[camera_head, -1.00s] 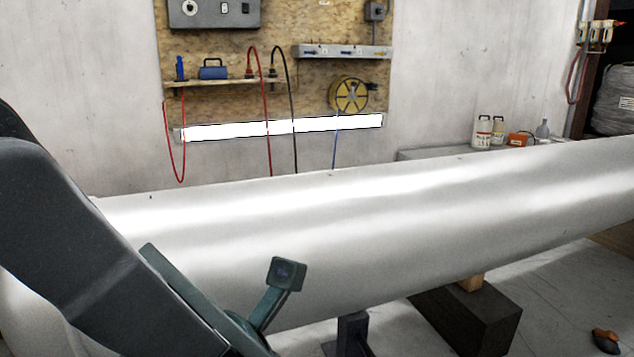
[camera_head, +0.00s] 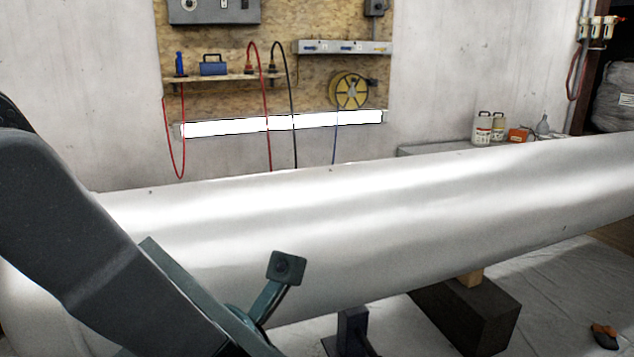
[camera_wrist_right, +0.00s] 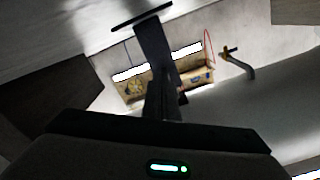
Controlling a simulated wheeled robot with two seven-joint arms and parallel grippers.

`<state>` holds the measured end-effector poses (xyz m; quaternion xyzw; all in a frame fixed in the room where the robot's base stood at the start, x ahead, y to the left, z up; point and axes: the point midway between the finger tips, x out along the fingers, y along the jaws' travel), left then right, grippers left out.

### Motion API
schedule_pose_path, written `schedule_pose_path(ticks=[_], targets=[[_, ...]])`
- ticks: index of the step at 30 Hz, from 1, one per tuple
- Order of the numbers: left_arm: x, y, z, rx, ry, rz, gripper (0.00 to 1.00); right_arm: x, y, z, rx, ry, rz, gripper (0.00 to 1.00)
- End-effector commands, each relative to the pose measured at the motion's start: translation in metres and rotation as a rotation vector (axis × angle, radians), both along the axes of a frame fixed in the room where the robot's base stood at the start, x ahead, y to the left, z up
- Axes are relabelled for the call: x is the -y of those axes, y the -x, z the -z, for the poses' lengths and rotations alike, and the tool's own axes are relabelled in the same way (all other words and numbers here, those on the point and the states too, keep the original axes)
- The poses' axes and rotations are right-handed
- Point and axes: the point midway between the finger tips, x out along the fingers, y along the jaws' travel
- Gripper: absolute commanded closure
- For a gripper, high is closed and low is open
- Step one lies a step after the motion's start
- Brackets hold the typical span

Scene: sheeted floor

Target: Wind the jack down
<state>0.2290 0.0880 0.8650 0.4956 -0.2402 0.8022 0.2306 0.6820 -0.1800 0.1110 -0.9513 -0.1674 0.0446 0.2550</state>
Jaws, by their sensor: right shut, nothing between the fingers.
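The jack (camera_head: 352,330) shows in the head view as a dark post under the long pale cylinder (camera_head: 400,228); its lower part is cut off. In the right wrist view, which is turned over, a dark post with a flat plate, apparently the jack (camera_wrist_right: 152,40), stands straight beyond my right gripper (camera_wrist_right: 167,90). The gripper is shut and empty; shadow hides whether it touches the jack. My dark arm (camera_head: 75,235) comes in from the left, its gripper out of sight. A teal bar with a square pad (camera_head: 286,267) shows before the cylinder; I cannot tell what it belongs to.
A dark block (camera_head: 480,315) with a small wooden piece (camera_head: 470,278) stands under the cylinder, right of the jack. An orange-handled tool (camera_head: 604,336) lies on the sheeted floor at far right. A tool board (camera_head: 215,120) hangs on the back wall.

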Motion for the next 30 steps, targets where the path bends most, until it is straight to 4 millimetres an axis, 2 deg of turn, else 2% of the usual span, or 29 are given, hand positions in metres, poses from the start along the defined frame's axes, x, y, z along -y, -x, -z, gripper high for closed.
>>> schedule_pose_path(ticks=[6,15,30], targets=[[0.000,0.000,-0.014,0.001,0.000,0.001,0.69,0.007,0.021,-0.003,-0.001,0.000,0.000,1.00],[0.000,0.001,-0.026,0.001,0.000,0.002,0.69,0.017,0.046,-0.001,-0.002,0.001,0.000,1.00],[0.000,0.000,-0.026,0.000,0.000,0.001,0.69,0.018,0.050,0.000,-0.006,-0.014,0.001,1.00]])
